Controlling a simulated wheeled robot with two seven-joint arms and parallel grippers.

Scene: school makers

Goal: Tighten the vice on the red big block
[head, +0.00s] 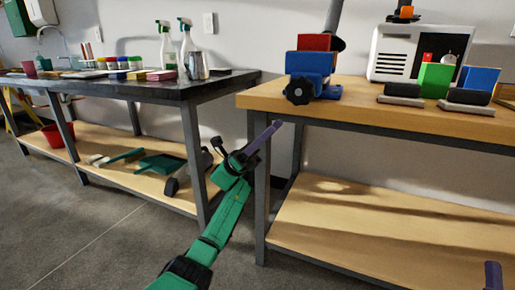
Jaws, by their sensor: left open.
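The blue vice (311,63) stands on the wooden workbench near its left front corner, with its black knob (298,90) facing the front. The red big block (313,42) sits at the top of the vice; I cannot tell whether the jaws touch it. My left gripper (248,135), on a green arm with a purple finger, is open and empty. It appears in front of the bench's left leg, lower than the vice and apart from it. Only a purple tip of my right gripper (493,274) shows at the bottom right edge.
The wooden workbench (380,112) also holds a white machine (405,52), a green block (435,80), a blue block (479,78) and dark blocks on pale bases. A black-topped table (130,90) with bottles and jars stands left. A gap separates the tables.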

